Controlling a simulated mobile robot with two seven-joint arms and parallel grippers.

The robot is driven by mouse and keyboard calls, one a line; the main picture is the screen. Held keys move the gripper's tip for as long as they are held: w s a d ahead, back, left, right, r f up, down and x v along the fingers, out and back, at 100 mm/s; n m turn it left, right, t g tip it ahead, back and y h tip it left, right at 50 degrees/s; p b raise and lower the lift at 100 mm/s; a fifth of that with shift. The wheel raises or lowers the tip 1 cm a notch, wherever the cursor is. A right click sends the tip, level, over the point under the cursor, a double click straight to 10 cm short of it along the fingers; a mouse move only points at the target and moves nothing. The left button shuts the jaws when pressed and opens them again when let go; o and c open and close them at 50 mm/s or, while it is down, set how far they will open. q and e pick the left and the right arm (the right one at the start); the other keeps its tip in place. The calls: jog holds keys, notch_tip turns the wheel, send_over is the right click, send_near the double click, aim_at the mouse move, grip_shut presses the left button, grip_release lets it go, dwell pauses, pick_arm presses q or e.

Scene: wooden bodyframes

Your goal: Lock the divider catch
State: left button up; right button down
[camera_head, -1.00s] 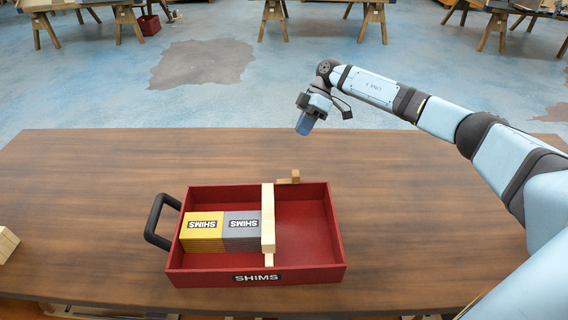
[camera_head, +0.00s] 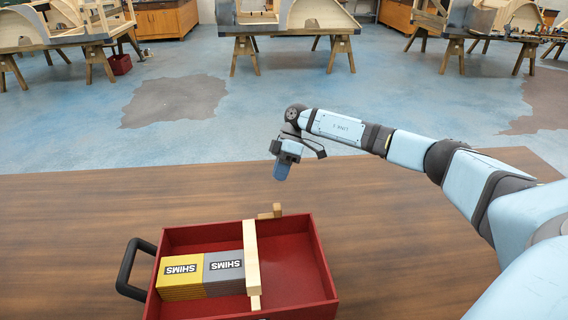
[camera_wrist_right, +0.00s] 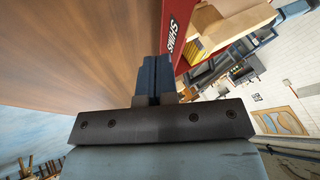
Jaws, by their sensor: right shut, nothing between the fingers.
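The wooden divider (camera_head: 251,257) stands across the red tray (camera_head: 305,303), to the right of the shims. A small wooden catch piece (camera_head: 270,212) sits at the tray's back rim, by the divider's far end. My right gripper (camera_head: 281,172) is shut and empty, above the table behind the tray and apart from the catch. In the right wrist view its fingers (camera_wrist_right: 154,78) are together, and the tray's red wall with a SHIMS label (camera_wrist_right: 174,36) shows beyond them. My left gripper is not in view.
Yellow shims (camera_head: 180,277) and grey shims (camera_head: 224,272) fill the tray's left part. The right compartment is empty. A black handle (camera_head: 130,268) juts from the tray's left side. The wooden table (camera_head: 400,260) is clear around the tray.

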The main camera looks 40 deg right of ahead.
jog(key=s+a+f, duration=0.3)
jog(key=s+a, duration=0.1)
jog(key=shift+s+a+f, duration=0.2)
jog(key=shift+s+f, duration=0.05)
jog(key=shift+f, duration=0.1)
jog(key=shift+r+p, duration=0.1)
jog(key=shift+p, duration=0.35)
jog(key=shift+s+m+p, duration=0.2)
jog(key=shift+m+p, duration=0.1)
